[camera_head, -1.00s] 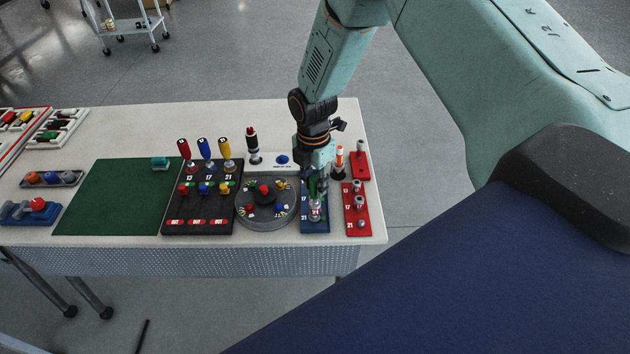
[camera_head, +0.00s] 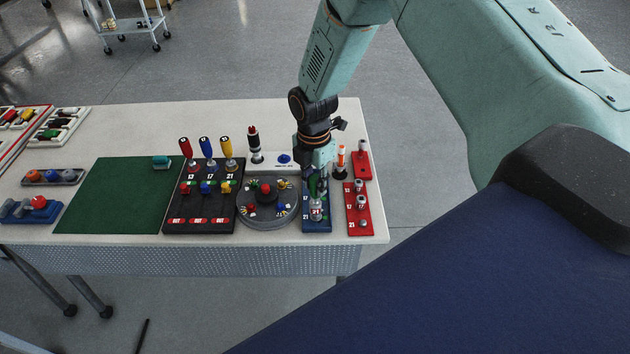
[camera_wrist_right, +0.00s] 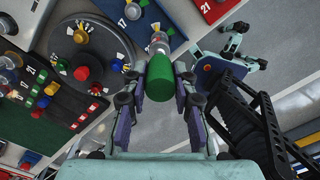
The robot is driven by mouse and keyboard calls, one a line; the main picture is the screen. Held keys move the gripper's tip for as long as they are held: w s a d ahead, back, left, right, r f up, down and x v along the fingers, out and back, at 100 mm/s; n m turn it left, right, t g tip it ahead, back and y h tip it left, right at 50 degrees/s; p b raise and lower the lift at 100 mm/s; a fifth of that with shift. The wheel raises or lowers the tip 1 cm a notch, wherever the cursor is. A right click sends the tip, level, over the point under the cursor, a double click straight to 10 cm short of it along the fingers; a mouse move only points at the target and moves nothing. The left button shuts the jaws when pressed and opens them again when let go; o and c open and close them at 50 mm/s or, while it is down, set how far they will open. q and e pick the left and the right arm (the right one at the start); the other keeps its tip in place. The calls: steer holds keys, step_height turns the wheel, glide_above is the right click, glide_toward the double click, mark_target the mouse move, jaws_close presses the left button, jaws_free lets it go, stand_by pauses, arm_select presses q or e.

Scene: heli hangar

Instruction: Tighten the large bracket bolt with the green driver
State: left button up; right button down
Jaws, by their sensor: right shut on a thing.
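My right gripper (camera_head: 316,172) is at the right part of the table, pointing down over the blue bracket plate (camera_head: 317,226). It is shut on the green driver (camera_wrist_right: 160,78), whose handle sits between the two fingers in the right wrist view. Below the handle, a silver shaft or socket (camera_wrist_right: 158,43) reaches to the blue plate. In the head view a silver bolt (camera_head: 316,205) stands near a label that looks like 21. The fingers and driver cover part of the plate, so I cannot tell whether the driver is seated on the bolt.
Left of the plate are a round grey dial (camera_head: 268,222) with a red knob and a black driver stand (camera_head: 200,228). A red socket plate (camera_head: 359,227) is close on the right. The green mat (camera_head: 110,200) is mostly bare.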

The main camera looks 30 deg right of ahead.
steer(key=shift+d, duration=0.2)
steer(key=shift+a, duration=0.1)
steer(key=shift+f+b, duration=0.85)
steer(key=shift+f, duration=0.2)
stand_by(0.8)
steer(key=c, duration=1.7)
jaws_free()
jaws_close()
